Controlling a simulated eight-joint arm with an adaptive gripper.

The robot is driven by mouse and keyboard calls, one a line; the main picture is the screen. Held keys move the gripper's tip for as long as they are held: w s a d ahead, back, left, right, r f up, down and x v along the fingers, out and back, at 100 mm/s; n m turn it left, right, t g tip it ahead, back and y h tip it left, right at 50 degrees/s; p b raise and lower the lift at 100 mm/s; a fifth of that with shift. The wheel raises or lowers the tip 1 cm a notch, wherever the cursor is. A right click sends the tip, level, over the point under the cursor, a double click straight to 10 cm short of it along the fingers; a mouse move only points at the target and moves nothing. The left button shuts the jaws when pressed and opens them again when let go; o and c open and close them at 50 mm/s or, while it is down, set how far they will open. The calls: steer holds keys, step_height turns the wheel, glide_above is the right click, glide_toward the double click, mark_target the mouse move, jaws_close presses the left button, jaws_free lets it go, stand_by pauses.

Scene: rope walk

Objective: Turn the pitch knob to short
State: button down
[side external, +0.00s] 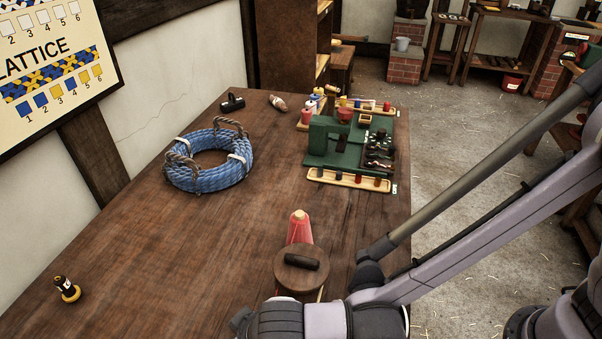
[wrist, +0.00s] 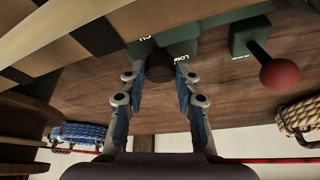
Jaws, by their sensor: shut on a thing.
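In the wrist view, a dark round pitch knob (wrist: 160,68) sits on a green block (wrist: 178,38). The two fingers of my gripper (wrist: 157,80) are closed on the knob from both sides. Small white lettering shows on either side of the knob. The lettering on the right looks like part of "LONG"; that on the left is partly cut off and hard to read. I cannot tell where the knob points. The gripper and the knob cannot be made out in the side view.
A red ball-ended lever (wrist: 279,73) on a green mount stands right of the knob. Blue rope (wrist: 97,133) and tan rope (wrist: 299,117) hang below. In the side view, a blue rope coil (side external: 205,174), a pink cone (side external: 299,228) and a green device (side external: 323,143) sit on the wooden table (side external: 150,240).

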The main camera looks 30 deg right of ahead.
steer(key=c, duration=1)
jaws_free()
steer(key=shift+v, duration=3.75)
